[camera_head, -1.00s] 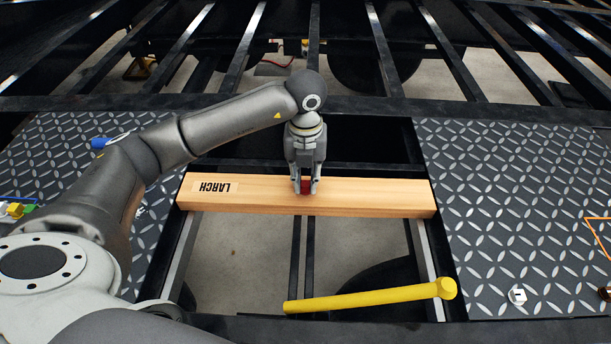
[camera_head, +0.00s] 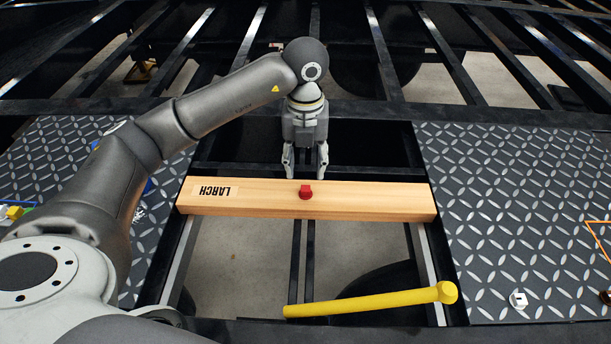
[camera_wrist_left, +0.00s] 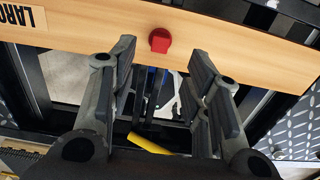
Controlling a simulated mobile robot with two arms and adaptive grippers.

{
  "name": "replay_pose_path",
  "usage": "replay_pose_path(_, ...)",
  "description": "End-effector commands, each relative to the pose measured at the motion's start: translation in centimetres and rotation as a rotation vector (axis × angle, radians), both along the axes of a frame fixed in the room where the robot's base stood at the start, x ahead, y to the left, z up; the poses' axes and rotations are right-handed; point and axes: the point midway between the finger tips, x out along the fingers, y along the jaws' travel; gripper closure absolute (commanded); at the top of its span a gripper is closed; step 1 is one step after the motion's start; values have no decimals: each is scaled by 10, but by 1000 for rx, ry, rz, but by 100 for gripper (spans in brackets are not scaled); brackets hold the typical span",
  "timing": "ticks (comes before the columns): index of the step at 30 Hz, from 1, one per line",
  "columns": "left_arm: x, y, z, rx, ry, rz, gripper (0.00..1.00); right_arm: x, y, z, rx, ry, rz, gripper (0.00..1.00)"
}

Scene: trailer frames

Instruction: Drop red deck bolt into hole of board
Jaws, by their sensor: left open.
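The red deck bolt (camera_head: 305,192) stands at the middle of the wooden board (camera_head: 380,195) marked LARCH. Only its red head shows, at the board's top face; its shank and the hole are hidden. The bolt head also shows in the left wrist view (camera_wrist_left: 160,40), above the board's edge (camera_wrist_left: 230,50). My left gripper (camera_head: 306,174) is open and empty. Its fingers are apart from the bolt, just behind the board in the head view; they also show in the left wrist view (camera_wrist_left: 160,75). My right gripper is not in view.
The board spans a gap between two dark diamond-plate panels (camera_head: 515,215) over the trailer frame. A yellow bar (camera_head: 365,301) crosses the gap at the front. Small coloured items (camera_head: 15,212) lie at the left edge. A white nut-like piece (camera_head: 518,300) sits on the right panel.

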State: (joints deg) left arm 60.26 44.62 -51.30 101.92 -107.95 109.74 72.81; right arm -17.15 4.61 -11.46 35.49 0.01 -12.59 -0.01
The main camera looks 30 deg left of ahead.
Motion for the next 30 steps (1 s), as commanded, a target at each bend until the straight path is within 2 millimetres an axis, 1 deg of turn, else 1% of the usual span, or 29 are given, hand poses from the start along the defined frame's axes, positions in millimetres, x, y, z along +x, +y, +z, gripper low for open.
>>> replay_pose_path(1, 1, -1, 12, -1, -5, -1, 56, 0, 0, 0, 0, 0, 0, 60)
replay_pose_path(3, 1, 0, 26, -1, -5, -1, 56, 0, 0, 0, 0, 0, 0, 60)
replay_pose_path(6, 1, 0, 41, 0, -4, 0, 56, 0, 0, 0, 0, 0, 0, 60)
replay_pose_path(10, 1, 0, 53, -1, 0, 0, 56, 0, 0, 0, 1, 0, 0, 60)
replay_pose_path(14, 0, 0, 56, 0, 0, 0, 56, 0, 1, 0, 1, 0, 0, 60)
replay_pose_path(30, 0, 0, 56, 0, 1, 0, 56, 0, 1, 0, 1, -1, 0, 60)
